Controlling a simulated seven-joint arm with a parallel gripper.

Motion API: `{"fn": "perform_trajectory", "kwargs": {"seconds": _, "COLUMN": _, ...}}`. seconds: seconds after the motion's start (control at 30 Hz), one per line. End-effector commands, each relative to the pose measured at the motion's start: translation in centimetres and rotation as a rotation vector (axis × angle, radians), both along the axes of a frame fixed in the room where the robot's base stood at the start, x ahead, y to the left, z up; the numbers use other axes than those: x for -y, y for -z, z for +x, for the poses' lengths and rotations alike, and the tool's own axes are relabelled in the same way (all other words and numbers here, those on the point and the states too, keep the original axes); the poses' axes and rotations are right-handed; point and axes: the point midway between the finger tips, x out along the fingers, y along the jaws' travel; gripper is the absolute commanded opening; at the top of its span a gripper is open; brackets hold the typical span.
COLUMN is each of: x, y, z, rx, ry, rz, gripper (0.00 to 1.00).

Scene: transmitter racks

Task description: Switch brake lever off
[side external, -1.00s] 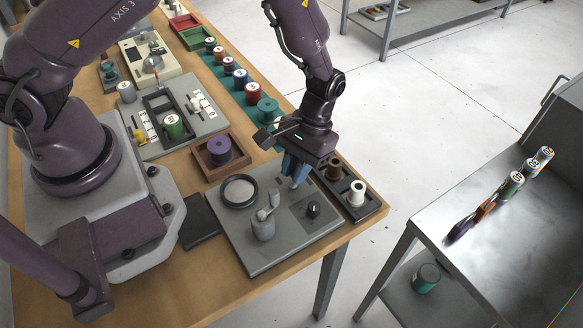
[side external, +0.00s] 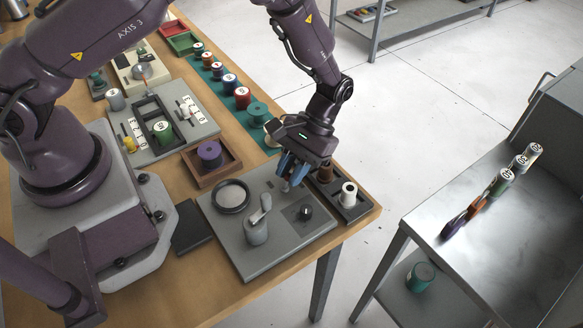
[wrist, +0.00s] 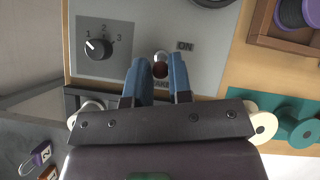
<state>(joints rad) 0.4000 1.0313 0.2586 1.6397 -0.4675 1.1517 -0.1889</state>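In the side view my gripper (side external: 292,172) is low over the panel's back right part and mostly hides the lever.
A rotary knob (wrist: 98,48) marked 1, 2, 3 is beside the lever. A grey crank (side external: 258,222) and a round dish (side external: 231,195) share the panel.

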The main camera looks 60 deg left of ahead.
Motion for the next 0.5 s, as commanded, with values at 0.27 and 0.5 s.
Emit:
{"fn": "perform_trajectory", "kwargs": {"seconds": 0.27, "x": 0.01, "y": 0.0, "z": 0.0, "rx": 0.001, "ry": 0.0, "rz": 0.0, "gripper": 0.42}}
{"fn": "perform_trajectory", "kwargs": {"seconds": 0.5, "x": -0.09, "y": -0.92, "z": 0.71, "rx": 0.004, "ry": 0.0, "rz": -0.001, "gripper": 0.42}}
